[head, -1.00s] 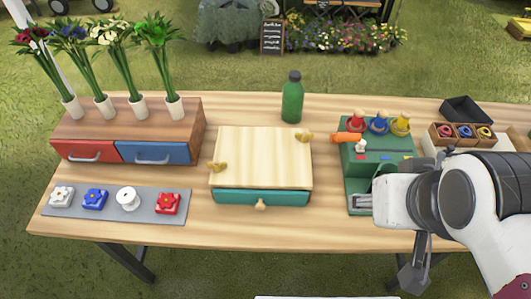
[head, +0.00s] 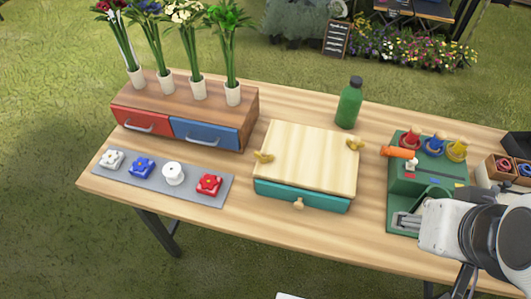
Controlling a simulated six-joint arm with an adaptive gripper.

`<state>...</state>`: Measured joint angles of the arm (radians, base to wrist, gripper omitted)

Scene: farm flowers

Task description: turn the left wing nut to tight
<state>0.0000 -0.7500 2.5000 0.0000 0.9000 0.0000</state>
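A flower press with a pale wooden top (head: 306,157) and a teal drawer stands in the middle of the table. The left wing nut (head: 263,156), brass coloured, sits at the left edge of the wooden top. A second wing nut (head: 354,144) sits near its back right corner. My gripper (head: 466,283) hangs at the lower right, in front of the table edge and well right of the press. It is seen small and partly cut off by the frame, so its opening cannot be made out. It touches neither wing nut.
A green machine (head: 428,178) with coloured spools stands right of the press, partly behind my arm. A green bottle (head: 349,103) stands behind the press. A grey mat (head: 189,192) with buttons and a drawer box (head: 235,108) with vases are at left.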

